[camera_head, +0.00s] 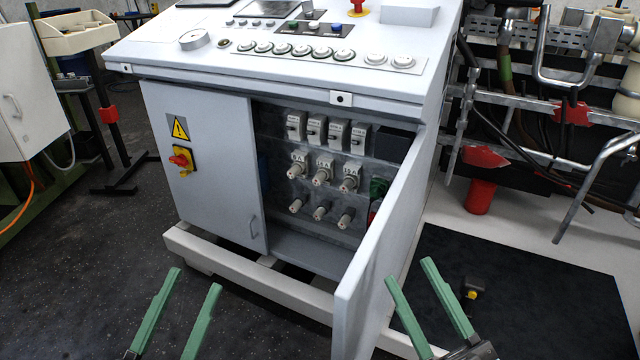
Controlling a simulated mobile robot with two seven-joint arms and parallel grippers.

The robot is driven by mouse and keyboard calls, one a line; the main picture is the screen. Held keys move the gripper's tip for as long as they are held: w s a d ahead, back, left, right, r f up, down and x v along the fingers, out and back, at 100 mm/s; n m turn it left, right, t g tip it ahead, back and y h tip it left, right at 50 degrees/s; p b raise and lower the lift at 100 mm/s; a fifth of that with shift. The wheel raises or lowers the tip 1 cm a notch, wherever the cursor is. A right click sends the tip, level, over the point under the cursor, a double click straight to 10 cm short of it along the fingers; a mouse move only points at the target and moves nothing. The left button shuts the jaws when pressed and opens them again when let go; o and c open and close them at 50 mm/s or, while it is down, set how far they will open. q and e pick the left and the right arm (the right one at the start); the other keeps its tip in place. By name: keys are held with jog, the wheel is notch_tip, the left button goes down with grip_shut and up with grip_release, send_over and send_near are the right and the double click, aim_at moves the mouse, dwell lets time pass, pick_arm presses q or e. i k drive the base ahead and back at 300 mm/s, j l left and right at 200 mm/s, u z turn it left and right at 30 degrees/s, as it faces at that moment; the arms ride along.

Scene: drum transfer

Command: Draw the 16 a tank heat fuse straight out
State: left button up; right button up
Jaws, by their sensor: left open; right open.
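The open cabinet (206,110) holds two rows of pale, knob-like fuses. The upper row has a left fuse (297,170), a middle fuse (322,175) and a right fuse (349,183), with labels above them too small to read surely. The lower row has a left fuse (297,205), a middle fuse (321,211) and a right fuse (346,219). I cannot tell which is the 16 A tank heat fuse. My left gripper (196,279) is open and empty, low in front of the closed left door. My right gripper (409,270) is open and empty, right of the open door.
The open cabinet door (385,235) swings out toward me, between the fuses and my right gripper. Several breakers (317,131) sit above the fuses. A yellow-red switch (181,162) sticks out of the left door. The sloped console (250,75) overhangs the opening. A dark mat (540,295) lies at right.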

aim_at(320, 177)
jog(key=k, duration=0.4)
jog(key=i+j, duration=0.1)
jog(key=j, duration=0.55)
jog(key=i+j, duration=0.1)
jog(key=j, duration=0.35)
jog(key=i+j+z, duration=0.15)
jog(key=j, duration=0.3)
jog(key=i+j, duration=0.15)
jog(key=j, duration=0.15)
jog(key=i+j+z, duration=0.1)
jog(key=i+j, duration=0.2)
jog(key=j, duration=0.25)
jog(key=i+j+z, duration=0.1)
jog(key=i, duration=0.35)
jog(key=i+j+z, duration=0.1)
jog(key=i, duration=0.4)
jog(key=i+j+z, duration=0.1)
jog(key=i, duration=0.35)
jog(key=j, duration=0.1)
